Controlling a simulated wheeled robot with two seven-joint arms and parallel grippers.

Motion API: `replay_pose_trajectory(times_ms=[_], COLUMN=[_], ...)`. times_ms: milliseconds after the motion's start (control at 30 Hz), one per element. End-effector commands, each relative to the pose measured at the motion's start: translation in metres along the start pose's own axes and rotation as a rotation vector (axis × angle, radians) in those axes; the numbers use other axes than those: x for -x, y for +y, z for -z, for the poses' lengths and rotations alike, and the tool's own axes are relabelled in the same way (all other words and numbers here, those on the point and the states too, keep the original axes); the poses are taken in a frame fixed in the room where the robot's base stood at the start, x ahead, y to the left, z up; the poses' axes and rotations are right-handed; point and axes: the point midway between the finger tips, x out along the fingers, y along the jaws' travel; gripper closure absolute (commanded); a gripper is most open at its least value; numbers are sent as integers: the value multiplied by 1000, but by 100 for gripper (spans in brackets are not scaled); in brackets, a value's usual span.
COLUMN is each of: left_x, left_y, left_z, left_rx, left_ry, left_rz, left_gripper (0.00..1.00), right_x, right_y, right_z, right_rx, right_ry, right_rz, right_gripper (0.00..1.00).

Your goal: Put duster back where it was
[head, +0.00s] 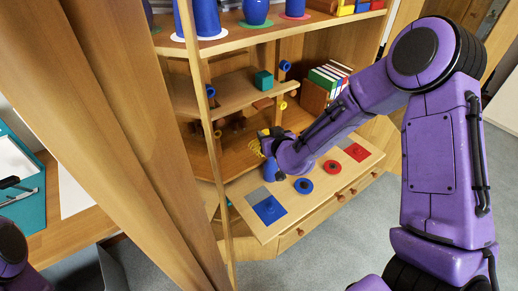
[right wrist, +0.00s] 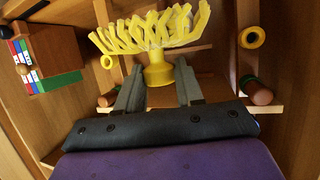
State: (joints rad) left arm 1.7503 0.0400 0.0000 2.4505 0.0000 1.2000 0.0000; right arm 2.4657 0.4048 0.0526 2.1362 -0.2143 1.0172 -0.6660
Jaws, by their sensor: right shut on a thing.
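The duster (right wrist: 150,32) has a fan of yellow bristles and a yellow neck; it fills the upper middle of the right wrist view. My right gripper (right wrist: 158,78) is shut on it, with one dark finger on each side of the neck. In the head view the right gripper (head: 269,137) is in front of the wooden shelf unit, above its lower counter. Only a little of the yellow duster (head: 256,147) shows there, at the gripper's left side; the rest is hidden. My left gripper is not in view.
The counter (head: 322,179) bears a blue square (head: 269,209), a red square (head: 356,152) and ring-shaped pieces (head: 304,185). A middle shelf holds a teal cube (head: 264,80); books (head: 328,77) stand at the right. Blue vessels (head: 207,18) stand above. A wooden post (head: 205,120) rises left of the gripper.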

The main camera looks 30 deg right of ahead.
Motion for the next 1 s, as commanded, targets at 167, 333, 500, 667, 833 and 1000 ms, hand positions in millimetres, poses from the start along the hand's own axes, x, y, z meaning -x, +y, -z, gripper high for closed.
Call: replay_pose_trajectory(times_ms=[167,333,500,667,833,1000], left_x=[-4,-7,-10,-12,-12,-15], left_y=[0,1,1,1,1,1], left_z=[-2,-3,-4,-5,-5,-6], left_rx=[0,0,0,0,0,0], left_ry=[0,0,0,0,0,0], left_rz=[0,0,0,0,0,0], left_gripper=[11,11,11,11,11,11], right_x=[-57,-90,-109,-116,-116,-117], right_y=[2,2,2,2,2,2], right_z=[-16,-31,-47,-65,-65,-69], right_rx=[-1,0,0,0,0,0], right_ry=[-5,0,-4,-1,1,0], right_rz=[-1,0,0,1,1,1], right_gripper=[88,88,88,88,88,88])
